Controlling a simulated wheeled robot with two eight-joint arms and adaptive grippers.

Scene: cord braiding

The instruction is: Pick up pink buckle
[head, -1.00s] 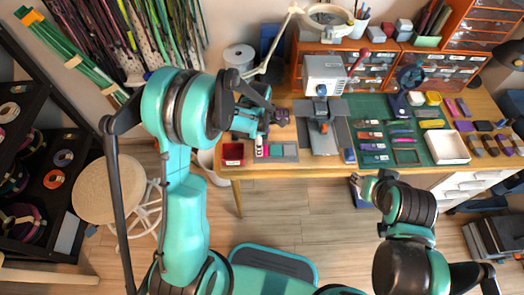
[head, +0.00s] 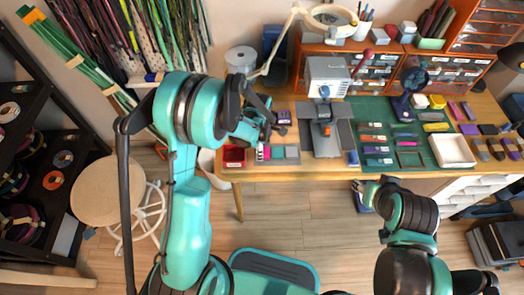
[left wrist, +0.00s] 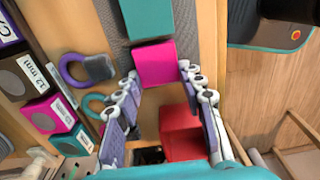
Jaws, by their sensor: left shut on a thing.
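The pink buckle shows as a bright pink block (left wrist: 155,63) between the fingertips of my left gripper (left wrist: 160,76) in the left wrist view. The gripper is shut on it, with a finger on either side. In the head view a little of the pink buckle (head: 266,152) shows at the table's front left edge, below my left gripper (head: 266,132), whose wrist hides part of that spot. I cannot tell whether it is clear of the surface. My right gripper (head: 370,186) is in front of the table, and its finger opening is unclear.
A teal block (left wrist: 148,20) lies just beyond the buckle on a grey strip. A red tray (head: 235,155) stands left of it. A purple ring (left wrist: 75,70) lies to one side. A grey press (head: 326,78) stands to the right, then a green mat (head: 375,108) with several parts.

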